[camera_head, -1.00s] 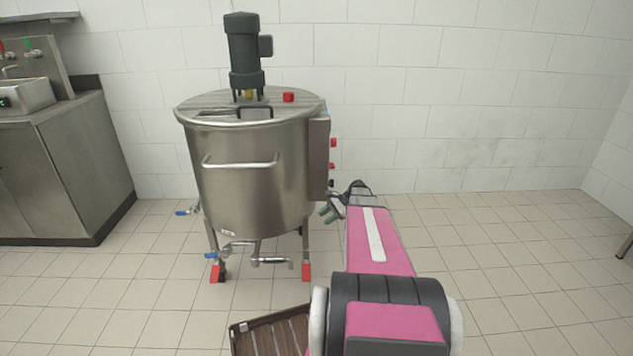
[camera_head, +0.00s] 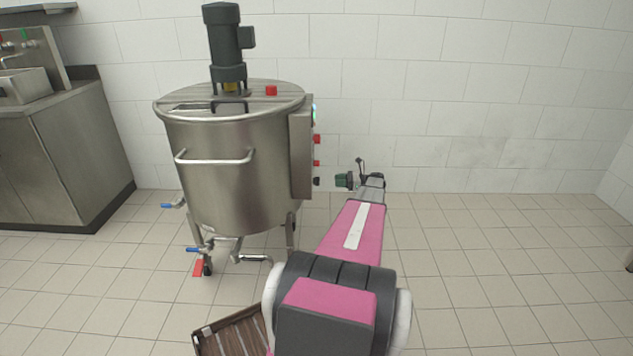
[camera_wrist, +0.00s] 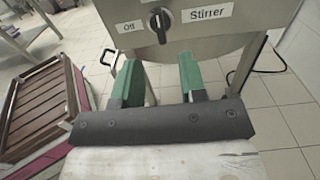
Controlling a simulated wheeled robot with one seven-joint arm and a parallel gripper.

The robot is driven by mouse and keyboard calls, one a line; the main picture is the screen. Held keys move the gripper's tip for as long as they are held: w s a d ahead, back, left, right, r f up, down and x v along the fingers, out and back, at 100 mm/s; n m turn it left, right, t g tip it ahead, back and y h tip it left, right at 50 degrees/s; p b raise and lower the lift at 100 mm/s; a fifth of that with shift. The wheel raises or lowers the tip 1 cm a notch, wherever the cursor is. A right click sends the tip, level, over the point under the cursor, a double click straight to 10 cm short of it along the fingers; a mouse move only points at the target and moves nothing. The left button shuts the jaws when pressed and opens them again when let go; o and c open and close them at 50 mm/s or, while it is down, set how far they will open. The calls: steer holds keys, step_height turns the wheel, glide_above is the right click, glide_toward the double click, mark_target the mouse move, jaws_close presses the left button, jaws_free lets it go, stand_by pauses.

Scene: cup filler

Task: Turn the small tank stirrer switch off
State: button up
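The small tank (camera_head: 235,165) is a steel vessel on legs with a dark motor on its lid. Its control box (camera_head: 302,150) is on its right side.
Red buttons (camera_head: 317,139) and a green light are above the switch on the box. A brown slatted crate (camera_wrist: 38,105) is on the left in the wrist view. A steel counter (camera_head: 60,150) stands far left.

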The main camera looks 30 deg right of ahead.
mark_target(317, 181)
steer(key=x, duration=0.9)
steer(key=shift+a, duration=0.2)
jaws_close()
